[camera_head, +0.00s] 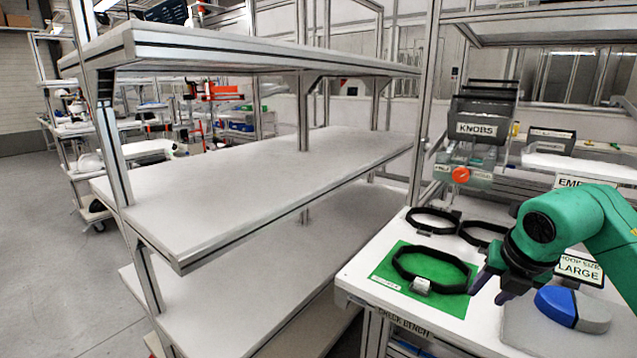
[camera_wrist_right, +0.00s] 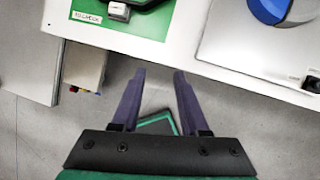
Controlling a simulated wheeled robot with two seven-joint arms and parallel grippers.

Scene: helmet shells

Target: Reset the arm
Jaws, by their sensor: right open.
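My right gripper (camera_head: 490,289) is open and empty over the front part of the white check bench (camera_head: 355,277), just right of the green mat (camera_head: 388,270). In the right wrist view its two purple-grey fingers (camera_wrist_right: 159,75) are spread apart, with their tips near the bench's front edge and nothing between them. My green right arm (camera_head: 596,219) reaches in from the right. A black hoop (camera_head: 402,271) with a grey block (camera_head: 421,286) at its front lies on the green mat. My left gripper is not in view.
Two more black hoops (camera_head: 433,212) lie behind the mat. A KNOBS bin (camera_head: 478,128) stands at the back. A rack with bare white shelves (camera_head: 270,180) fills the left and middle.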

